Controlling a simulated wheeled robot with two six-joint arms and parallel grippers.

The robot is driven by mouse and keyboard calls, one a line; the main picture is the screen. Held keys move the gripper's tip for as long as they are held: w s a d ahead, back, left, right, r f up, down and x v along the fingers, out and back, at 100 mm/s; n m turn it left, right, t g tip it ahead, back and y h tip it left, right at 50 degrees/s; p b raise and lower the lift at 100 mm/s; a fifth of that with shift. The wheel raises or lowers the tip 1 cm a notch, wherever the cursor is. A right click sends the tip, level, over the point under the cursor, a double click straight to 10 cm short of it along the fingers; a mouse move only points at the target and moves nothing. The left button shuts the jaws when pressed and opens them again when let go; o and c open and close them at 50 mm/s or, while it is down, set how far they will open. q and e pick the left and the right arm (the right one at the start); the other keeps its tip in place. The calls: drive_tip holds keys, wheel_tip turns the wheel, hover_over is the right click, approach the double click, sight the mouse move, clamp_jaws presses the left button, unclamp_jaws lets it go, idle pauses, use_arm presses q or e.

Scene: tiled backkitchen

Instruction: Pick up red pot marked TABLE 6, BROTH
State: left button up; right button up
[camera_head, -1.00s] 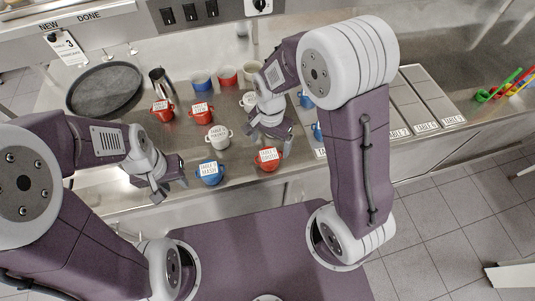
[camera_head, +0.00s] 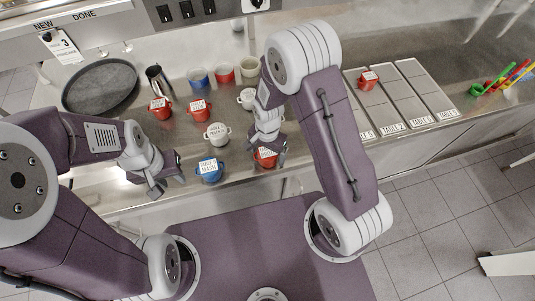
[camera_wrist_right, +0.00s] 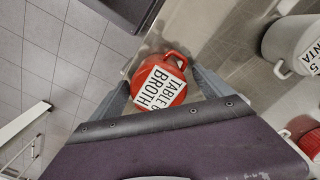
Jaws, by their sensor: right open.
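The red pot marked TABLE 6, BROTH (camera_wrist_right: 172,62) stands upright on the steel counter, its white label on top. In the head view the pot (camera_head: 267,163) is near the counter's front edge, partly hidden by my right gripper (camera_head: 267,155). In the right wrist view my right gripper (camera_wrist_right: 161,80) is open, with a finger on either side of the pot; I cannot tell whether they touch it. My left gripper (camera_head: 168,184) is open and empty, left of the blue pot.
The blue pot (camera_head: 209,174) and white pot (camera_head: 217,135) stand left of the red one. More red pots (camera_head: 199,112) and cups stand behind. A round dark tray (camera_head: 101,87) lies back left. Another labelled red pot (camera_head: 367,84) stands on the right-hand table strips.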

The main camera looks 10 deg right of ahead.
sight(267, 150)
drive_tip(key=shift+s, duration=0.1)
drive_tip(key=c, duration=1.8)
drive_tip(key=shift+r, duration=0.15)
drive_tip(key=shift+r, duration=0.35)
drive_tip(key=r, duration=0.3)
drive_tip(key=shift+w+b, duration=0.2)
drive_tip(key=shift+b, duration=0.15)
drive_tip(key=d+r+b, duration=0.1)
drive_tip(key=d+r, duration=0.6)
drive_tip(key=d, duration=0.4)
drive_tip(key=shift+s+d, duration=0.35)
